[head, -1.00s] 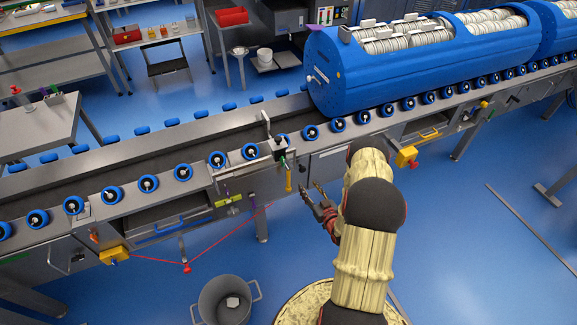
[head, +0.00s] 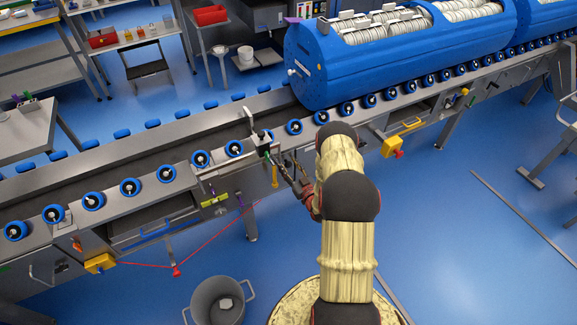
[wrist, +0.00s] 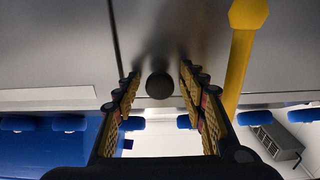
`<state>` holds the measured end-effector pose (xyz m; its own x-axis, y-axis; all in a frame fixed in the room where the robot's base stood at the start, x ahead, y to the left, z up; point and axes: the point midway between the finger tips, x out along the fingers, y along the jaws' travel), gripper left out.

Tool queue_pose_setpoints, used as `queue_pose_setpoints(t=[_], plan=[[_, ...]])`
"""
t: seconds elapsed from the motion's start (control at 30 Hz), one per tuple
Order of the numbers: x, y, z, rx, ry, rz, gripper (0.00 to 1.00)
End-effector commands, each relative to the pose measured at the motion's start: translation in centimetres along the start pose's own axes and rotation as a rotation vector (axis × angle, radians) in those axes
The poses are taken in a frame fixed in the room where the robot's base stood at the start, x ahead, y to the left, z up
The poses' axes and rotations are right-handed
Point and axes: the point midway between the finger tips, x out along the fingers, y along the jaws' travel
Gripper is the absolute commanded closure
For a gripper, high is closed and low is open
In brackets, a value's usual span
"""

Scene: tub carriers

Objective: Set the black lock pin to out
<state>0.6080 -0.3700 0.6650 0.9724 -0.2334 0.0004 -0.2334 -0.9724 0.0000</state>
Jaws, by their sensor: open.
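The black lock pin (wrist: 159,85) shows in the wrist view as a round black knob, seen end-on against a grey metal panel (wrist: 60,45). My gripper (wrist: 160,76) is open, with one finger on each side of the knob and visible gaps between. How deep the fingers reach along it I cannot tell. In the head view my gripper (head: 284,166) is at the front of the conveyor, below the blue rollers. The pin cannot be made out there.
A yellow handle (wrist: 237,65) stands close to the right finger; it also hangs on the conveyor front (head: 275,177). A blue drum (head: 400,62) lies on the conveyor to the right. A red cord (head: 215,243) hangs at left. A grey bucket (head: 203,303) stands on the floor.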

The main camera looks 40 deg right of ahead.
Motion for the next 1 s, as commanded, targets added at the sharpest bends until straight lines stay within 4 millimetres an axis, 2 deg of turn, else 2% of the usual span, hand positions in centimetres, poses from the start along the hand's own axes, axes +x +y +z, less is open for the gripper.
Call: queue_pose_setpoints(t=[0.17, 0.87, 1.0], plan=[[-0.01, 0.01, -0.01, 0.000, 0.000, 0.000, 0.59], [-0.04, -0.01, 0.01, 0.000, -0.001, 0.000, 0.98], [-0.04, -0.01, 0.02, 0.000, -0.001, 0.000, 1.00]])
